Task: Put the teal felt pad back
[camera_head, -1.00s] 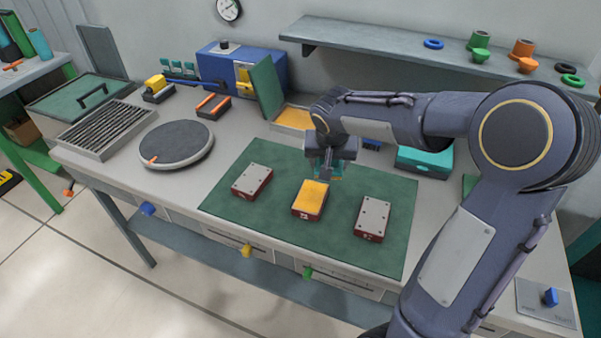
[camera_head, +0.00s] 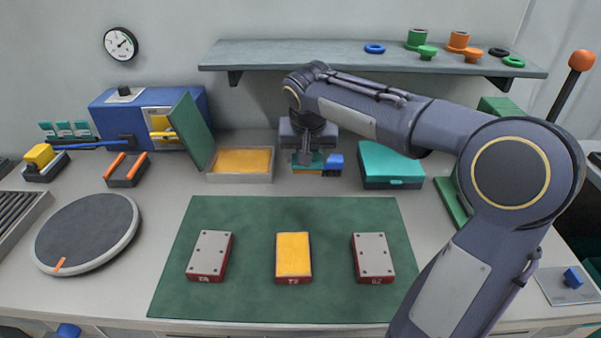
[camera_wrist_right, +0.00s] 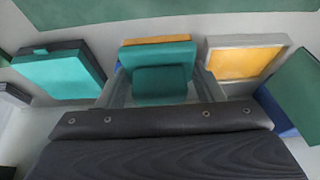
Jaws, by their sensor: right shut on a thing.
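The teal felt pad (camera_head: 316,160) is in my right gripper (camera_head: 308,161), at the back of the bench behind the green mat. The right wrist view shows this teal block (camera_wrist_right: 160,84) between the two fingers of the right gripper (camera_wrist_right: 152,88), with a yellow-orange layer (camera_wrist_right: 156,41) along its far edge. The gripper is shut on it. A small blue object (camera_head: 333,164) shows just right of the pad; its shape is partly hidden, and I cannot tell whether they touch. My left gripper is out of view.
A closed teal box (camera_head: 390,163) is to the right. The green mat (camera_head: 248,290) holds two grey-topped blocks and a yellow-topped block (camera_head: 293,256). A shelf (camera_head: 300,56) hangs above.

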